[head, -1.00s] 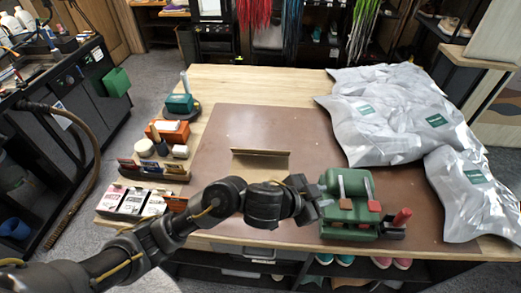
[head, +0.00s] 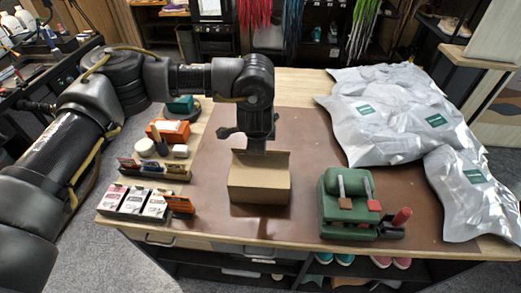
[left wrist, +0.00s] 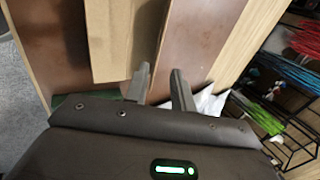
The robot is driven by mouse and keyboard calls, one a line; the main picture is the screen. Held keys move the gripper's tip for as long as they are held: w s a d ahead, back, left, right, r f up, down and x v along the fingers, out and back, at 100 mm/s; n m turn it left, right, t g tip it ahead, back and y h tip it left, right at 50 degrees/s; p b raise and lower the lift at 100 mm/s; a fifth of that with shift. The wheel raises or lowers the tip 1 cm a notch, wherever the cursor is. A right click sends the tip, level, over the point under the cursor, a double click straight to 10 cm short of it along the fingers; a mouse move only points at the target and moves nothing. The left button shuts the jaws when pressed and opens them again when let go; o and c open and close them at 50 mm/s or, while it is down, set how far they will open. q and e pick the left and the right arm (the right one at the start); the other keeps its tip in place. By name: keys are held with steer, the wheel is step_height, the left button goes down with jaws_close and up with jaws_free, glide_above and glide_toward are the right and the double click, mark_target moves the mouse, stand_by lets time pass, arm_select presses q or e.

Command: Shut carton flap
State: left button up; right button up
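The brown carton (head: 258,194) stands on the brown mat in the middle of the table. Its flap (head: 275,160) rises along the carton's far side in the head view. My left arm reaches in from the left, and its wrist hangs just behind the flap. The left fingertips are hidden there in the head view. My right gripper is not in view.
A green device (head: 348,205) stands right of the carton. Silver bags (head: 400,115) cover the table's right side. Small boxes (head: 145,202) and an orange box (head: 170,132) line the left side. The mat (head: 305,135) is clear between carton and bags.

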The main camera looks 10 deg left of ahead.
arm_select(q)
steer(key=b+x, duration=0.1)
steer(key=x, duration=0.7)
steer(key=shift+f, duration=0.3)
steer(key=shift+w+f, duration=0.25)
steer(key=shift+w+f+p, duration=0.3)
steer(key=shift+f, duration=0.3)
steer(key=shift+c, duration=0.4)
jaws_close()
